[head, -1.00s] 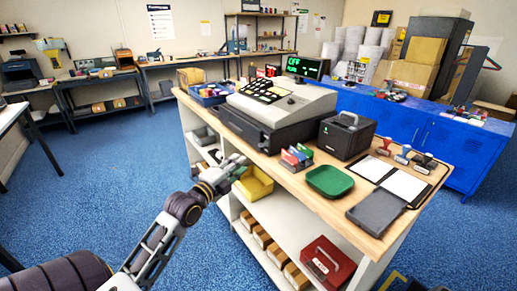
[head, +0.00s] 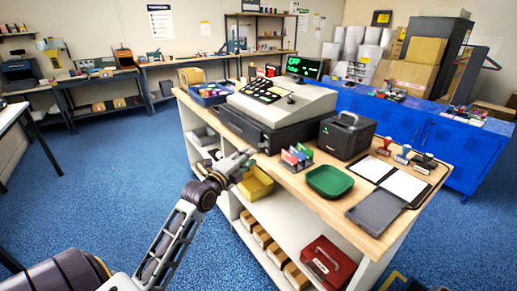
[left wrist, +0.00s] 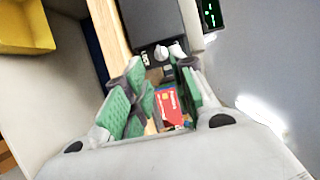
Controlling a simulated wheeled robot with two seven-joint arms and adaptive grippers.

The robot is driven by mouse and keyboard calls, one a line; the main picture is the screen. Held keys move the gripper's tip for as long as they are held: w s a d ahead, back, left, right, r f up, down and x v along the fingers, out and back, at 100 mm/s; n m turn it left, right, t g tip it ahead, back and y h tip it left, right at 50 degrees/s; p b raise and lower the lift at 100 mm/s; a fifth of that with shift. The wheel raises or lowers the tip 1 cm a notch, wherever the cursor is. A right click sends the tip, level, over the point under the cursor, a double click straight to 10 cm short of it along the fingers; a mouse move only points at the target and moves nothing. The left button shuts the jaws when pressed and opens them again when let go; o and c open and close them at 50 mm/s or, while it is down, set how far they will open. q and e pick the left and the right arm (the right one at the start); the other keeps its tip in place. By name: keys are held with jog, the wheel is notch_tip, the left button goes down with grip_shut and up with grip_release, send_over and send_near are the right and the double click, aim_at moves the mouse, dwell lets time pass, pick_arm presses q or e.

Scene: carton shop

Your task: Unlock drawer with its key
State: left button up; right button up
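The cash register (head: 283,100) stands on the wooden counter, with its dark drawer (head: 245,128) closed below the keys. My left gripper (head: 248,158) is beside the counter edge, in front of the drawer's near end. In the left wrist view, its green-padded fingers (left wrist: 162,72) stand apart. Just beyond the tips, a round silver lock (left wrist: 161,53) sits on the dark drawer front beside a small white label. A small pale piece (left wrist: 178,50) shows next to the lock; I cannot tell whether it is the key. My right gripper is not in view.
A yellow bin (head: 256,184) and red cash box (head: 328,262) are on shelves below. Blue floor at left is clear.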

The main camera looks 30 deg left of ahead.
aim_at(262, 145)
pick_arm(q)
jog(key=shift+w, duration=3.95)
jog(key=shift+c, duration=0.4)
grip_shut()
